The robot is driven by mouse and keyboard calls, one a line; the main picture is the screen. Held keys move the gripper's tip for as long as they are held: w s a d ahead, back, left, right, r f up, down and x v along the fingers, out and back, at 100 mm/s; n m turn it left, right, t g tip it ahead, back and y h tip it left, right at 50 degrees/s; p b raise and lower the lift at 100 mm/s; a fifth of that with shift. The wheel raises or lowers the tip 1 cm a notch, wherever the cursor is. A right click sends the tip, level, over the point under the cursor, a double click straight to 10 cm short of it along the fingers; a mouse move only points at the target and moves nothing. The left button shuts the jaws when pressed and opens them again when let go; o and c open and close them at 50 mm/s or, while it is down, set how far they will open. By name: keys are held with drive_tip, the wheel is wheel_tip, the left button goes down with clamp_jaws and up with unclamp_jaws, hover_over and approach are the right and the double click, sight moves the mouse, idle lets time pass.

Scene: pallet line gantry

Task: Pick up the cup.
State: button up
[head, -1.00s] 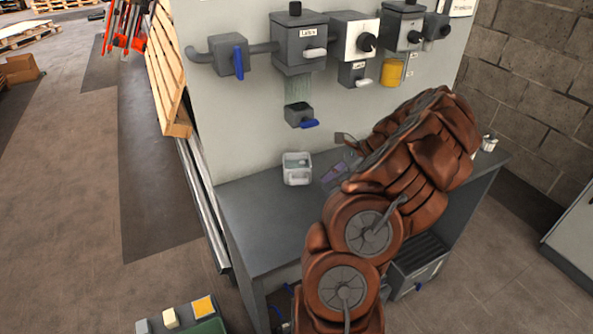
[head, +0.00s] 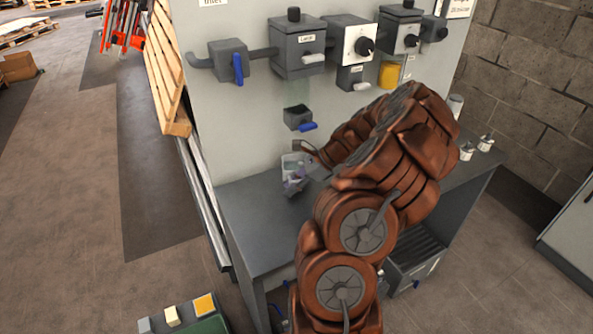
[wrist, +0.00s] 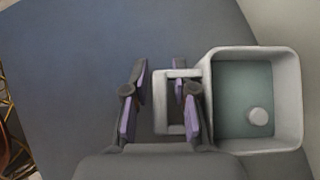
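The cup (head: 291,159) is a pale square vessel with a squared handle, standing on the grey bench. In the wrist view the cup (wrist: 296,103) is at the right, seen from above, with a greenish inside and a small pale round thing in it. Its handle points left, toward my gripper (wrist: 160,100). My gripper is open. The outer bar of the handle lies between the purple-padded fingers in the picture, and the right fingers overlap the handle loop. I cannot tell whether they touch it. In the head view my gripper (head: 296,184) partly hides the cup.
The grey bench (head: 248,222) is clear left of the cup. A wall panel behind carries several valve boxes; a small box with a blue lever (head: 299,118) hangs above the cup. Small white containers (head: 467,151) stand at the bench's right. A wooden pallet (head: 168,70) leans at the left.

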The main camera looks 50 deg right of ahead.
clamp_jaws()
drive_tip(key=shift+r, duration=0.1)
idle(0.5)
